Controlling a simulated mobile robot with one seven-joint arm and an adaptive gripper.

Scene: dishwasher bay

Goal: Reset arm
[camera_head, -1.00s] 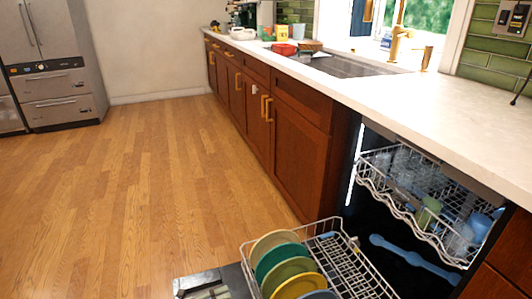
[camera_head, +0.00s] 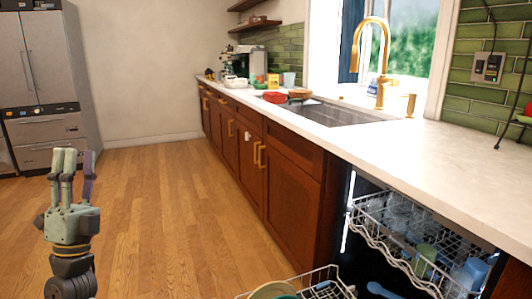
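My gripper (camera_head: 72,158) is raised at the lower left in the head view, with its grey-green and purple fingers pointing up. The fingers stand straight with a gap between them, so it looks open. Nothing shows between them. It is over the wood floor, well apart from the counter and the dishwasher. Only the wrist and the end of my arm show below it; the rest is out of the picture.
The dishwasher is open at the lower right, with its upper rack (camera_head: 415,243) holding cups and its lower rack (camera_head: 322,274) pulled out with plates, mostly cut off. A counter (camera_head: 430,150) with a sink (camera_head: 335,113) runs along the right. The floor (camera_head: 165,215) in the middle is clear.

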